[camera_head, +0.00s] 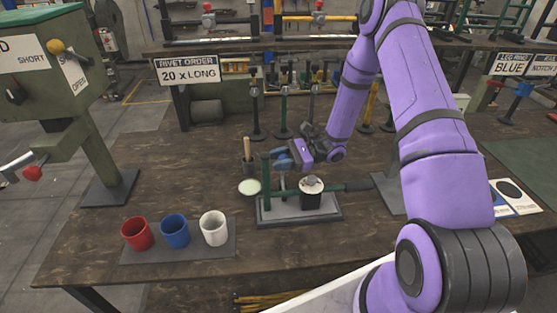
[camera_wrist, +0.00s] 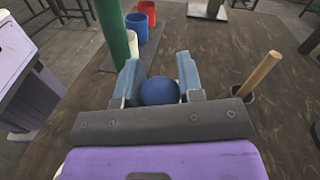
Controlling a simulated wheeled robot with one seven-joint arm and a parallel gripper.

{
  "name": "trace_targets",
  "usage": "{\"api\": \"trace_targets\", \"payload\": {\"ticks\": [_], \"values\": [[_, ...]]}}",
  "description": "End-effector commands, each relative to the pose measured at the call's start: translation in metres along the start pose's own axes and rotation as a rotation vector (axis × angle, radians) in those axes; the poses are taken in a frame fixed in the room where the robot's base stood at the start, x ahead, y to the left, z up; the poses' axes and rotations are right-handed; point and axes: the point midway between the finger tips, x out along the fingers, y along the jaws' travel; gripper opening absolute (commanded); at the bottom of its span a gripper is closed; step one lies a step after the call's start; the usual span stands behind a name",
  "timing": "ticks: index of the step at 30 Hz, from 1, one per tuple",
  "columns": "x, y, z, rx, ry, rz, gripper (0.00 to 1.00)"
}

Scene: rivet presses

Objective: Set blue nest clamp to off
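The wrist view shows a blue ball knob (camera_wrist: 160,91), which looks like the blue clamp's handle, and a green post (camera_wrist: 112,28). My gripper (camera_wrist: 158,66) has its two blue-grey fingers apart, one on each side of the knob. The knob appears to fill the gap, but I cannot tell whether the fingers press on it. In the head view my gripper (camera_head: 284,158) is low above the fixture. The clamp's lever is hidden.
Red (camera_head: 137,233), blue (camera_head: 175,231) and white (camera_head: 213,228) cups stand on a mat at front left. A holder with a wooden handle (camera_head: 247,150) stands close left of the fixture. A green press (camera_head: 50,70) is at far left. Bench at front centre is clear.

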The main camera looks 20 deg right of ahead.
Motion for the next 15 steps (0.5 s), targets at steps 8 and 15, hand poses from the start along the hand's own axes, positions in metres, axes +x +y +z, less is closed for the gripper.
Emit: {"api": "trace_targets", "payload": {"ticks": [8,15], "values": [[-0.001,-0.003,0.0,0.02,-0.004,-0.001,0.0],[-0.004,-0.016,-0.001,0.128,-0.026,-0.007,0.0]]}}
